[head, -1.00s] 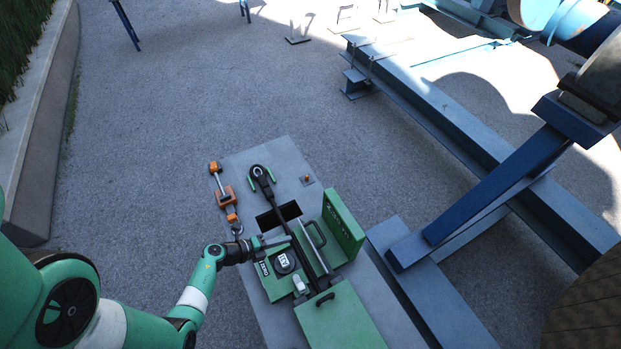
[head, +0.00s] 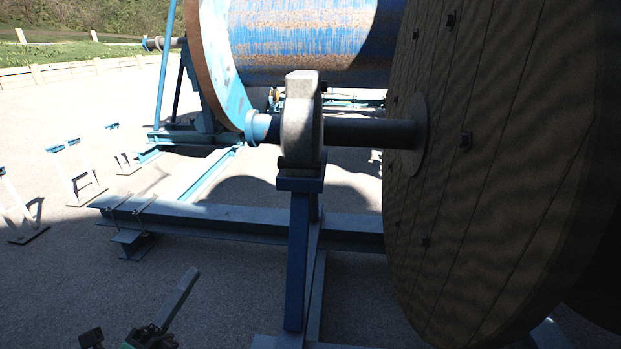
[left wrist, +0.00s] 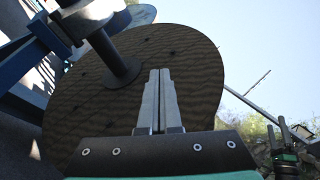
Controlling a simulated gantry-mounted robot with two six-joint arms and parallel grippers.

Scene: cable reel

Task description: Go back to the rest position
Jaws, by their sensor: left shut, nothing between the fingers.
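My left gripper (head: 188,280) shows at the bottom left of the head view, its grey fingers pointing up and to the right. In the left wrist view the left gripper (left wrist: 160,75) has its two grey fingers side by side, shut and empty. Behind them is the round wooden flange of the cable reel (left wrist: 195,70), apart as far as I can tell.
The wooden reel (head: 480,170) fills the right of the head view, its dark shaft (head: 365,132) resting on a blue stand (head: 300,260). A blue steel beam (head: 235,219) lies on the ground behind. Open grey ground (head: 60,270) lies to the left.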

